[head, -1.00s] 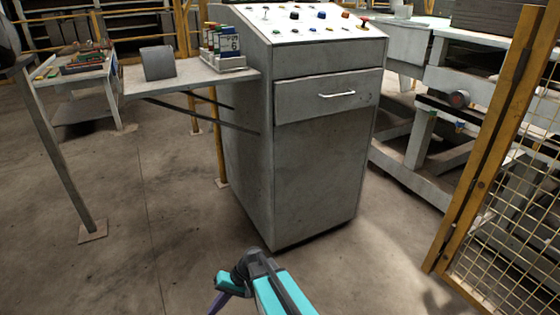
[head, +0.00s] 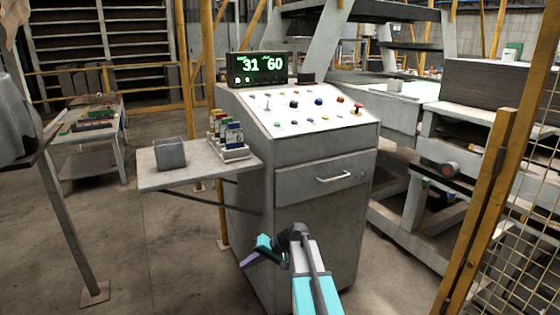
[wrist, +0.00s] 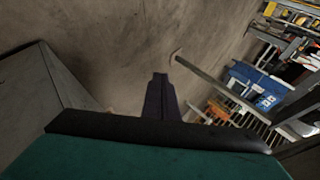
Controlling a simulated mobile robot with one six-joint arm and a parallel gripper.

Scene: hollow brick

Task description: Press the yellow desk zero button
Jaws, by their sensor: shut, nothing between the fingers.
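The grey control desk (head: 325,205) stands ahead of me, with a sloped white panel (head: 312,117) on top. The panel carries several small buttons and knobs, among them a blue one (head: 318,101), an orange-red one (head: 340,98) and a red mushroom-shaped one (head: 358,108). They are too small to tell which is the yellow zero button or to read labels. My gripper (head: 246,262) is low in front of the desk, well below the panel, pointing left. Its purple fingers (wrist: 161,98) look closed together in the wrist view, with floor beyond them.
A display (head: 258,67) with green digits 31 and 60 stands behind the panel. A side shelf (head: 195,178) at the desk's left holds a grey block (head: 170,153) and a bottle rack (head: 230,140). A yellow-framed mesh fence (head: 478,215) closes the right side.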

